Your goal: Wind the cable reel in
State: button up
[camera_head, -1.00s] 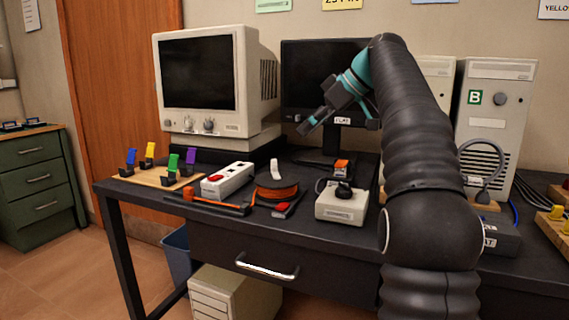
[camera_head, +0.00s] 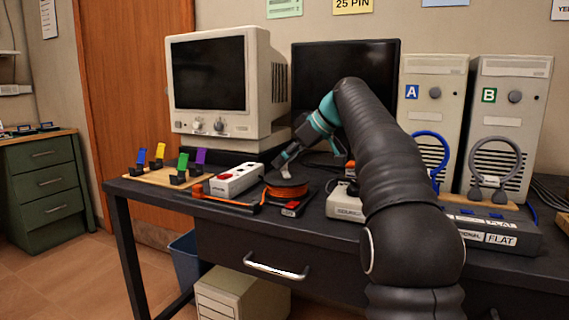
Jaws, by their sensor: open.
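The cable reel (camera_head: 288,191) lies on the dark desk (camera_head: 150,190), left of the middle. It carries orange cable on a black base. A short white upright piece, apparently its crank (camera_head: 286,171), stands at its top. My gripper (camera_head: 283,163), black with a teal band behind it, points down and left at this white piece. The fingertips are right at it or just above it; I cannot tell if they touch. The jaws are open, and the far finger is hard to make out.
A white power strip (camera_head: 236,179) lies close left of the reel. A red-and-black tool (camera_head: 298,204) lies in front of it. A beige box (camera_head: 343,201) is to the right. A CRT monitor (camera_head: 215,85) and a dark flat screen (camera_head: 345,95) stand behind.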

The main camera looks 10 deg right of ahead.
jog(key=shift+w+a+f, duration=0.1)
jog(key=shift+w+f, duration=0.05)
jog(key=shift+f, duration=0.05)
grip_shut()
dwell(0.3)
